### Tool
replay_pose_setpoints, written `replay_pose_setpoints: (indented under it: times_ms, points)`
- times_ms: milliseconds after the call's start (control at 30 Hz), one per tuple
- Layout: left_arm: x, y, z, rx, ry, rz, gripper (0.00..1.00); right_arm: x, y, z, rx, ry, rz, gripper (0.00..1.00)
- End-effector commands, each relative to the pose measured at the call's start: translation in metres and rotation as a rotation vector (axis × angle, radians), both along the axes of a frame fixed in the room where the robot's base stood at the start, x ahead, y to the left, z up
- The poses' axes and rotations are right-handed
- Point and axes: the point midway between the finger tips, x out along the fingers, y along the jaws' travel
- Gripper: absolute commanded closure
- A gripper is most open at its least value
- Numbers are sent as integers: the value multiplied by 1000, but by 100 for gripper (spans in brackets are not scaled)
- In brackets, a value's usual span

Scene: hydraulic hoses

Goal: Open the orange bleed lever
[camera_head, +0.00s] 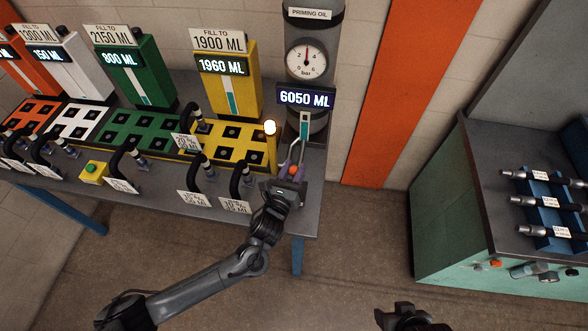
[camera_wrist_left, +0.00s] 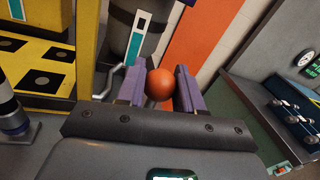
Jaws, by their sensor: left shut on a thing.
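The orange ball knob of the bleed lever (camera_wrist_left: 160,84) sits between the purple-padded fingers of my left gripper (camera_wrist_left: 160,92) in the left wrist view. My left gripper (camera_head: 293,172) is shut on this knob in front of the priming oil cylinder. The lever's metal rod (camera_wrist_left: 108,82) shows at the left of the fingers, partly hidden by them. The priming oil cylinder (camera_head: 318,40) carries a gauge (camera_head: 306,59) and a display (camera_head: 305,98) reading 6050 ML. My right gripper (camera_head: 408,318) is at the bottom edge, cut off and apart from everything; its finger state is unclear.
The yellow tank (camera_head: 228,85) reads 1960 ML and has a yellow pad with black squares before it. A lit yellow post (camera_head: 270,140) stands just left of the lever. Labelled black hoses (camera_head: 205,172) line the bench front. A green cabinet (camera_head: 440,220) with hose fittings stands at right.

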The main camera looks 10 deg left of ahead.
Motion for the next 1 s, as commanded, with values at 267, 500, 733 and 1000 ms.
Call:
replay_pose_setpoints:
  times_ms: [267,500,733,1000]
  points:
    - [-1,0,0,-1,-14,0,100,0,-1,-2,-3,1,2,43]
    - [-12,0,-4,-5,-108,0,100,0,-2,-15,-10,1,6,43]
    - [-29,1,-9,-12,-274,1,100,0,-2,-36,-10,1,7,43]
    - [-47,1,-15,-19,-468,1,100,0,-2,-63,-7,1,4,43]
